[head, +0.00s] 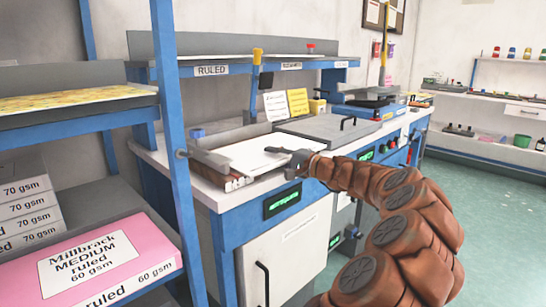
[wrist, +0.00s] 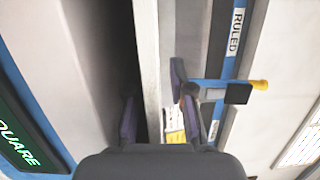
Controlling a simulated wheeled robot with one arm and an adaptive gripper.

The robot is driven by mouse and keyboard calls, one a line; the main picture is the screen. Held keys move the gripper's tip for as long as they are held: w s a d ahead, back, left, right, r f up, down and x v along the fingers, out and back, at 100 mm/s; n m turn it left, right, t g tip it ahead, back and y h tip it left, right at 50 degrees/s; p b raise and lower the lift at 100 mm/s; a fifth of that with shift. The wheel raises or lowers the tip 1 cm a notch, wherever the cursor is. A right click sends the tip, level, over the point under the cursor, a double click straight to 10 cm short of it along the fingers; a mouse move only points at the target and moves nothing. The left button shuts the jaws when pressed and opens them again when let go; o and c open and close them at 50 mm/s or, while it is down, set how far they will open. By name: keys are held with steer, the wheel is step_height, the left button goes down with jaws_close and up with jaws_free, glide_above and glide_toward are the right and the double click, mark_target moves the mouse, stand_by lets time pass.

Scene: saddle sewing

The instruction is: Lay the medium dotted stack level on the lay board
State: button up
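A white paper stack (head: 250,153) lies on the grey-edged board (head: 206,158) on the near end of the blue workbench. No dots can be made out on it, so I cannot tell its kind. My gripper (head: 285,155) is at its right edge, one dark finger over the top sheet. In the wrist view a pale upright strip (wrist: 147,60), probably the stack's edge, runs between the fingers of my gripper (wrist: 158,115). Gaps show beside the strip, so the fingers look apart. The lower finger is hidden in the head view.
A grey flat lid with a handle (head: 325,128) is right of the board. A blue post (head: 168,80) and shelf rack with a pink ruled-paper box (head: 100,262) stand at left. A raised shelf labelled RULED (head: 211,70) runs behind. Open floor (head: 480,200) lies at right.

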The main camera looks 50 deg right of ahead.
steer(key=shift+o, duration=1)
steer(key=s+d, duration=0.1)
steer(key=s, duration=0.7)
steer(key=shift+d, duration=0.25)
steer(key=shift+a+f, duration=0.1)
